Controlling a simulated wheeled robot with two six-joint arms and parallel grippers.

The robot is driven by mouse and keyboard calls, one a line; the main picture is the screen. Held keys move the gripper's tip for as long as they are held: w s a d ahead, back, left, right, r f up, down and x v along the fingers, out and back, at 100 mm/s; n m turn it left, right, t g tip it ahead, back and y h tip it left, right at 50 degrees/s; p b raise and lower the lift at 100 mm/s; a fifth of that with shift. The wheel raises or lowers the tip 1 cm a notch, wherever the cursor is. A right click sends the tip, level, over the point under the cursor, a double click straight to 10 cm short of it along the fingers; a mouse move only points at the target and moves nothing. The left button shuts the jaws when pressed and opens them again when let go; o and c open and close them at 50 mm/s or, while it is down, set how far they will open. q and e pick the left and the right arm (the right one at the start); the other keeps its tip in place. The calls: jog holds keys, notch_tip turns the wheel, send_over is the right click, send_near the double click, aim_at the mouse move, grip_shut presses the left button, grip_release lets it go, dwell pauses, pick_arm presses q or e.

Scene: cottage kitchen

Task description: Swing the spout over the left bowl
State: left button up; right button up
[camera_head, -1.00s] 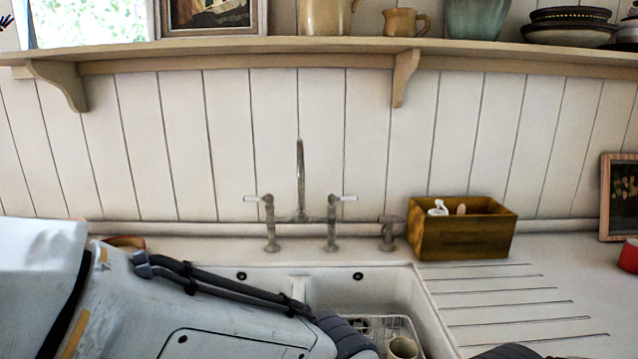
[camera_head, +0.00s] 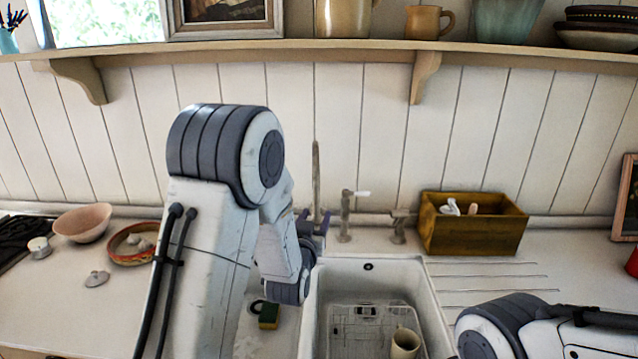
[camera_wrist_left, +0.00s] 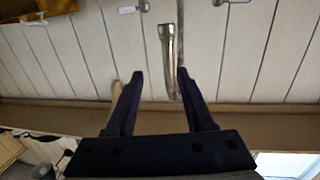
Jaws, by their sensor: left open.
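The tap's slim metal spout (camera_head: 316,172) stands upright behind the sink in the head view. In the left wrist view, which is upside down, the spout (camera_wrist_left: 170,55) hangs between the dark fingertips of my open left gripper (camera_wrist_left: 160,74), closer to the right-hand one, with no clear grip on it. In the head view my left gripper (camera_head: 314,222) is at the spout's lower part. The sink's left bowl (camera_head: 268,343) is mostly hidden behind my left arm. My right gripper is out of view; only my right arm shows at lower right.
The right bowl (camera_head: 345,290) holds a wire rack and a cream mug (camera_head: 404,343). A sponge (camera_head: 268,316) shows beside my left arm. A tap handle (camera_head: 347,205) and a wooden box (camera_head: 472,223) stand to the right. A shelf (camera_head: 330,50) runs above.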

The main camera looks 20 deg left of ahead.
aim_at(318, 193)
pick_arm(q)
jog(key=shift+w+a+r+t+y, duration=0.35)
jog(key=shift+a+r, duration=0.15)
jog(key=shift+a, duration=0.2)
jog(key=w+p, duration=0.1)
jog(key=w, duration=0.2)
jog(key=w+p, duration=0.2)
jog(key=w, duration=0.1)
jog(key=w+a+p, duration=0.1)
jog(key=w, duration=0.2)
jog(key=shift+a+p, duration=0.1)
jog(key=shift+p, duration=0.3)
jog(key=shift+w+f, duration=0.1)
jog(key=shift+w, duration=0.25)
jog(key=shift+c, duration=0.2)
grip_shut()
